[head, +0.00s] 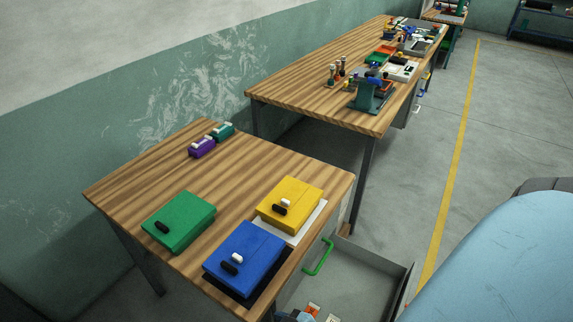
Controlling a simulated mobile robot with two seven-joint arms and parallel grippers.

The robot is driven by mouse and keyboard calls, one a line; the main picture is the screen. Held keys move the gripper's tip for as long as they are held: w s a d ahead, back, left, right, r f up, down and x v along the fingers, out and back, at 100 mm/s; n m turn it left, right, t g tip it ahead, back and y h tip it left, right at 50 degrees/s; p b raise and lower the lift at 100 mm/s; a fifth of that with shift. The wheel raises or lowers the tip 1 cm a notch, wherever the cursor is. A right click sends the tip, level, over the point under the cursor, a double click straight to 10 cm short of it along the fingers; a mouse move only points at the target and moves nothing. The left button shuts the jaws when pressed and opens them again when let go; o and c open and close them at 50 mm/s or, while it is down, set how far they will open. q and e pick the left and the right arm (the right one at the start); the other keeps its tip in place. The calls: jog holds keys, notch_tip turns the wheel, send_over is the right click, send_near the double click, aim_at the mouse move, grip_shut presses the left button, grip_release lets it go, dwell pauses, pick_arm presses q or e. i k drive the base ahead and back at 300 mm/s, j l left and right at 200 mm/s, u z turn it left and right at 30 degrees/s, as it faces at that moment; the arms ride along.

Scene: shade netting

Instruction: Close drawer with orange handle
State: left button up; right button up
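A grey drawer (366,272) stands pulled out at the lower right, below the right edge of the near wooden table. I see into it from above. Its outer front face is turned away, and no orange handle shows. A green handle (319,257) sits on the unit under the table, above the open drawer. Small orange and white items (313,310) lie near the bottom edge of the picture, apparently inside the drawer. Neither of my grippers is in view.
The near table (150,180) holds green (180,222), yellow (290,204) and blue (244,258) boxes, plus small purple (202,147) and teal (222,132) ones. A cluttered table (310,108) stands beyond. Floor (420,160) right of the tables is clear around a yellow line.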

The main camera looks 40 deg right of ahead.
aim_at(355, 284)
jog(key=k+l+z, duration=0.2)
jog(key=k+z, duration=0.15)
jog(key=z, duration=0.15)
jog(key=k+l+z, duration=0.25)
jog(key=z, duration=0.2)
jog(key=k+l+z, duration=0.25)
jog(key=l+z, duration=0.25)
